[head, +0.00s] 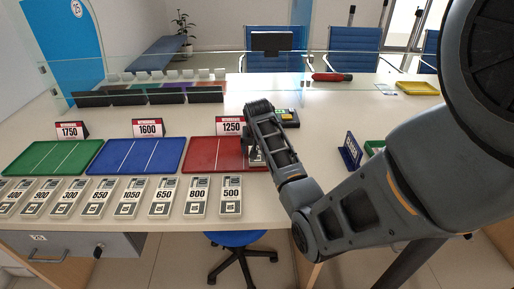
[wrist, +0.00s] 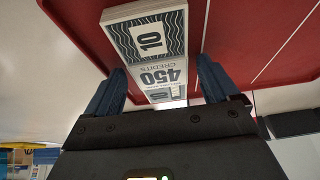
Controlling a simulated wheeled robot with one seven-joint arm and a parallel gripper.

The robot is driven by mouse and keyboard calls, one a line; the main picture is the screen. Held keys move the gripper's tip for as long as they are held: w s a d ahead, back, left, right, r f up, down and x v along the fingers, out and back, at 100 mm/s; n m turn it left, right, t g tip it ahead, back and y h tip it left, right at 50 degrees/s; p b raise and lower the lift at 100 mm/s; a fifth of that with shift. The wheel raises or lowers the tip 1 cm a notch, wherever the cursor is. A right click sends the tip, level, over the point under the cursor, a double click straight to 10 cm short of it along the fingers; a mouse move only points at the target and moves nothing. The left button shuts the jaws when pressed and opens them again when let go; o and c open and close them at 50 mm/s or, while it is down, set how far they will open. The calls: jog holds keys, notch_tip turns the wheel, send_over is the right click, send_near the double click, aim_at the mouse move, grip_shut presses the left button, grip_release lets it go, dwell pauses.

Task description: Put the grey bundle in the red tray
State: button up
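The grey bundle (wrist: 152,42), marked 10 and 450 credits, lies in the wrist view over the red tray (wrist: 75,18), between my gripper's two blue fingers. My gripper (wrist: 162,80) looks open around it, with a narrow strip showing between the bundle and the right finger. In the head view the red tray (head: 208,155) is flat on the counter, and my gripper (head: 256,152) is low at its right end. A small part of the bundle (head: 257,162) shows there; my arm hides the rest.
A blue tray (head: 137,156) and a green tray (head: 48,158) lie to the left. A row of grey bundles (head: 163,197) lines the front edge. A 1250 sign (head: 230,125) stands behind the red tray. A dark blue sign (head: 350,152) stands at the right.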

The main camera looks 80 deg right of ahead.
jog(key=shift+r, duration=0.1)
jog(key=v, duration=1.2)
